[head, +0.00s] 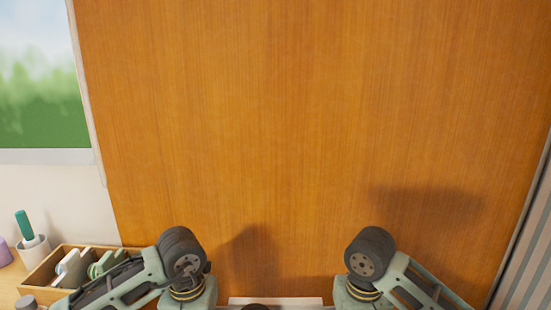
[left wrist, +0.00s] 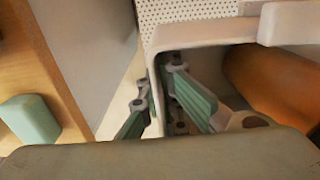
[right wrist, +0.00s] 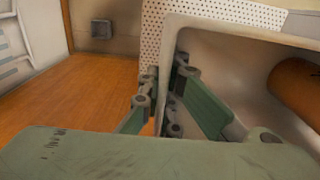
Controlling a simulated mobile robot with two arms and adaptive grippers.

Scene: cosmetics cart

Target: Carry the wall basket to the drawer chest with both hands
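The wall basket is a white, thick-rimmed bin, seen from close up in the left wrist view (left wrist: 205,30) and the right wrist view (right wrist: 215,32). A large orange-brown rounded item (left wrist: 270,80) lies inside it. My left gripper (left wrist: 160,78) has one finger outside and one inside the basket's side wall, tips close against it. My right gripper (right wrist: 166,78) straddles a basket wall the same way, its fingers angled in on it. In the head view, both wrists show low down, fingers hidden. I cannot make out the drawer chest for certain.
A large wooden panel (head: 300,120) fills the head view. A wooden organizer box (head: 45,270) and a cup with a green-handled tool (head: 32,245) stand at lower left. A white perforated panel (left wrist: 195,12) is beyond the basket. A teal block (left wrist: 28,120) is at left.

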